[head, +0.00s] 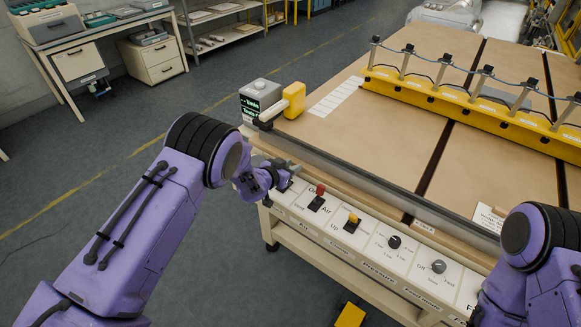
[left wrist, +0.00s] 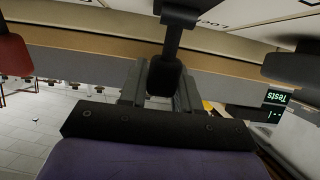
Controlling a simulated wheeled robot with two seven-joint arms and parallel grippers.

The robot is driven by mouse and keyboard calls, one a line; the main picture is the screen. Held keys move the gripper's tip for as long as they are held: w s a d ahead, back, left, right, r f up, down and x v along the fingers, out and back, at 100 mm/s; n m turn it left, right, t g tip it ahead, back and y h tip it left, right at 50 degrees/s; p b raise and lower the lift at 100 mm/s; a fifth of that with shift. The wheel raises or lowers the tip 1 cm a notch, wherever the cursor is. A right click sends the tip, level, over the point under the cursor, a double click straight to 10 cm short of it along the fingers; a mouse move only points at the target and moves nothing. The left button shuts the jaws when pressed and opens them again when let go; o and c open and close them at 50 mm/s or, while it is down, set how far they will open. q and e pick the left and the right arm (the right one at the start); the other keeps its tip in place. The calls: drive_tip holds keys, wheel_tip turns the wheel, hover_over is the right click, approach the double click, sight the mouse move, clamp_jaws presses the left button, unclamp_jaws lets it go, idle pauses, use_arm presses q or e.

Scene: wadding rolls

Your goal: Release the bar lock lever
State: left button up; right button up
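The bar lock lever is the dark lever at the left end of the white control panel (head: 378,240). In the left wrist view its black handle (left wrist: 165,76) sits between the fingers of my left gripper (left wrist: 160,88), with no gap visible on either side. A partly cut-off, upside-down label starting "Loc" is near its base. In the head view my left gripper (head: 288,171) is at this lever and mostly hides it. The gripper looks shut on the handle. My right arm is at the lower right of the head view, its gripper out of sight.
Close to the right of my left gripper are a red-knobbed Air lever (head: 320,190) and a yellow-knobbed lever (head: 352,219). Two rotary knobs follow. A grey box with a green display (head: 258,99) stands at the table's left corner. A yellow bar (head: 465,102) crosses the brown tabletop.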

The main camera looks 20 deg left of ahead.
use_arm(q)
drive_tip(key=shift+f, duration=0.1)
drive_tip(key=shift+s+f+t+b, duration=0.1)
drive_tip(key=shift+s+t+b, duration=0.15)
drive_tip(key=shift+b, duration=0.5)
drive_tip(key=s+t+b, duration=0.1)
drive_tip(key=t+b, duration=0.1)
drive_tip(key=b, duration=0.1)
drive_tip(key=s+t+h+b, duration=0.1)
drive_tip(key=b, duration=0.3)
drive_tip(key=s+a+t+h+b, duration=0.1)
drive_tip(key=t+b, duration=0.1)
drive_tip(key=b, duration=0.2)
drive_tip(key=shift+r+t, duration=0.25)
drive_tip(key=shift+t, duration=0.1)
drive_tip(key=shift+s+a+r+t+h+b, duration=0.15)
drive_tip(key=shift+s+r+t+h+b, duration=0.25)
drive_tip(key=shift+b, duration=0.65)
drive_tip(key=shift+w+f, duration=0.1)
drive_tip(key=shift+w, duration=0.05)
drive_tip(key=o, duration=1)
drive_tip(key=shift+c, duration=0.2)
